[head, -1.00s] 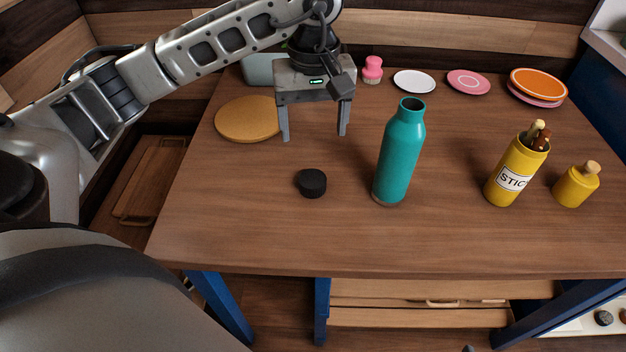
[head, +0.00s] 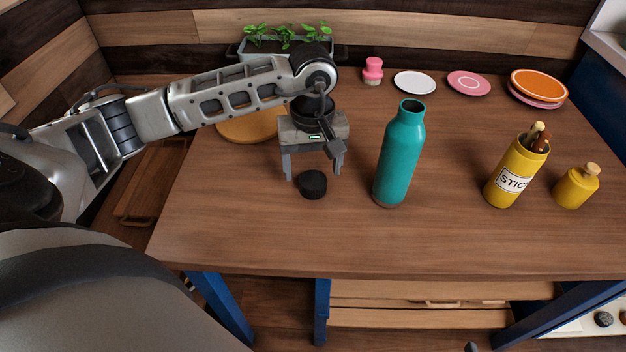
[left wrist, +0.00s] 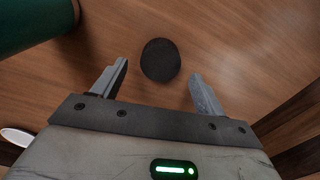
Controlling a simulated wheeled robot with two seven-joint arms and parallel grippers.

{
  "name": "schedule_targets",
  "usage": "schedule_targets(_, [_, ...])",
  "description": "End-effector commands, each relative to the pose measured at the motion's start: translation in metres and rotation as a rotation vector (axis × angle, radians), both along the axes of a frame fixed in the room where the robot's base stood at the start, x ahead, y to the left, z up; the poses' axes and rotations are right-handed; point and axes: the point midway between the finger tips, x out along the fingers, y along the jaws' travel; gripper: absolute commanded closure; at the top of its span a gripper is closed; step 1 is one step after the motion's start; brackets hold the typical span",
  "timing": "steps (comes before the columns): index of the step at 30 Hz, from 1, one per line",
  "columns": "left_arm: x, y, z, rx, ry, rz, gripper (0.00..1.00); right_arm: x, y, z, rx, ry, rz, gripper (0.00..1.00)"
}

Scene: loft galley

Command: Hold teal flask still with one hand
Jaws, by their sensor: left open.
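The teal flask (head: 399,155) stands upright on the wooden table, its mouth open with no lid on it. Part of it shows at the top left of the left wrist view (left wrist: 30,22). A black round cap (head: 311,185) lies on the table to the left of the flask. My left gripper (head: 312,176) is open and empty, pointing down just behind and above the cap, apart from the flask. In the left wrist view the cap (left wrist: 160,60) sits ahead of and between the two spread fingers. My right gripper is in neither view.
A yellow stick jar (head: 513,178) and a smaller yellow bottle (head: 576,186) stand to the right. Plates (head: 415,82), a pink bottle (head: 372,71) and a planter (head: 250,48) are at the back. A round cork board (head: 240,128) lies behind my left arm. The table's front is clear.

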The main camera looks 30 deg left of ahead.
Motion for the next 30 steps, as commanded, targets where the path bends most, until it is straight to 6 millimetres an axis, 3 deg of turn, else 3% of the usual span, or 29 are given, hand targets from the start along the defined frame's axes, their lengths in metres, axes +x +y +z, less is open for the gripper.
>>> schedule_targets(6, [0.000,0.000,-0.023,-0.001,0.000,-0.001,0.27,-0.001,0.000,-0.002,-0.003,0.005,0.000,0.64])
schedule_targets(16, [0.000,0.000,-0.023,-0.001,-0.001,-0.001,0.27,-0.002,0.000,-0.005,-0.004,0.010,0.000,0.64])
schedule_targets(17, [0.000,0.000,-0.023,-0.001,-0.001,-0.001,0.30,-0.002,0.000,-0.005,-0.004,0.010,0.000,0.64])
schedule_targets(21, [0.000,0.000,-0.023,-0.001,-0.001,-0.001,0.69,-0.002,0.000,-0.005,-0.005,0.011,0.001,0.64])
schedule_targets(22, [0.000,0.000,-0.023,-0.001,-0.001,-0.001,0.75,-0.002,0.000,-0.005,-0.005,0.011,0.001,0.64])
schedule_targets(30, [0.000,0.000,-0.023,-0.001,-0.001,-0.001,0.75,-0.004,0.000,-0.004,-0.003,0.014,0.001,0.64])
